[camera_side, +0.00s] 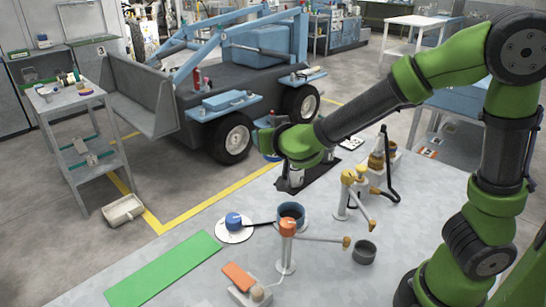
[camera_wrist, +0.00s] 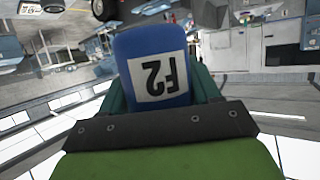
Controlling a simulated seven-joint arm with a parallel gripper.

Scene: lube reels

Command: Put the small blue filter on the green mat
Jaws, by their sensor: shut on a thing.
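A blue filter (camera_wrist: 152,50) with a white label bearing dark upside-down lettering fills the middle of the wrist view. My gripper (camera_wrist: 161,85) is shut on it, with a green-teal finger on each side. In the side view my gripper (camera_side: 268,140) is in the air above the back edge of the grey table, beyond the cups. The filter is mostly hidden there; only a bit of blue shows under the gripper. The green mat (camera_side: 165,270) lies flat at the table's front left, bare, well away from my gripper.
Between gripper and mat are a blue-knobbed white disc (camera_side: 234,228), a blue cup (camera_side: 290,216) and an orange-topped post (camera_side: 286,255). An orange piece on a base (camera_side: 240,280) lies right of the mat. A yellow-topped post (camera_side: 346,195) and grey cup (camera_side: 364,252) stand farther right.

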